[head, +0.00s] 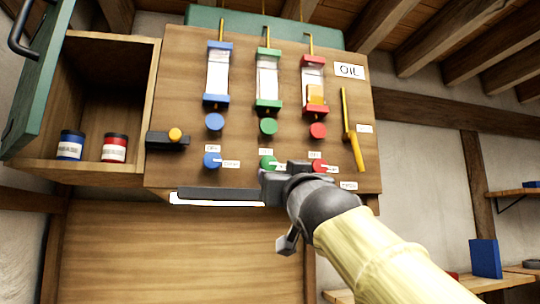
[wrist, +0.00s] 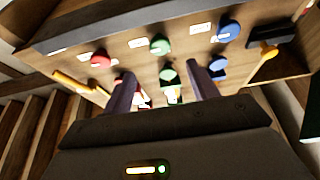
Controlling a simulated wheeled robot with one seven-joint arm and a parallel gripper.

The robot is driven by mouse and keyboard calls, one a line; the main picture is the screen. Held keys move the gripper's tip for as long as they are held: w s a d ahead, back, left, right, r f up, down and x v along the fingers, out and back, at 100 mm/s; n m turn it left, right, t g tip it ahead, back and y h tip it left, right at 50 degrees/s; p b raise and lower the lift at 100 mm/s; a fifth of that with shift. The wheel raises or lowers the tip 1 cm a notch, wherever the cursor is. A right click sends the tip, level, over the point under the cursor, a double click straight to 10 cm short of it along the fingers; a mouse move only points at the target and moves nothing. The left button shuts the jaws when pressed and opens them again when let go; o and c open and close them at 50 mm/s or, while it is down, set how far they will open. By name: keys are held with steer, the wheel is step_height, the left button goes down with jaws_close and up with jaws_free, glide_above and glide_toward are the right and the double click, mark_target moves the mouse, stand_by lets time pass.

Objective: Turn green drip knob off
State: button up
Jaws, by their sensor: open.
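Green has two round parts on the wooden oil panel: an upper one (head: 268,126) under the green-capped sight glass (head: 267,80), and a lower knob (head: 267,161) with a white label beside it. In the wrist view, which looks upside down, the fingers (wrist: 160,70) are apart and empty. The lower green knob (wrist: 160,45) shows beyond the fingertips, and the upper green part (wrist: 168,76) shows between them. No contact is visible.
Similar lower knobs sit on either side, blue (head: 211,160) and red (head: 320,166). A yellow lever (head: 353,135) is on the right and a black block with a yellow knob (head: 170,138) on the left. An open cabinet (head: 98,177) holds two cans.

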mark_target(269, 165)
steer(key=shift+r+p+x, duration=0.1)
steer(key=shift+p+x, duration=2.35)
steer(key=shift+p, duration=0.4)
steer(key=shift+r+p+x, duration=0.15)
steer(key=shift+p+x, duration=2.35)
steer(key=shift+p, duration=0.3)
steer(key=shift+w+a+p, duration=0.15)
steer(key=shift+w+p, duration=0.5)
steer(key=shift+w, duration=0.05)
steer(key=shift+c, duration=0.5)
steer(key=c, duration=0.9)
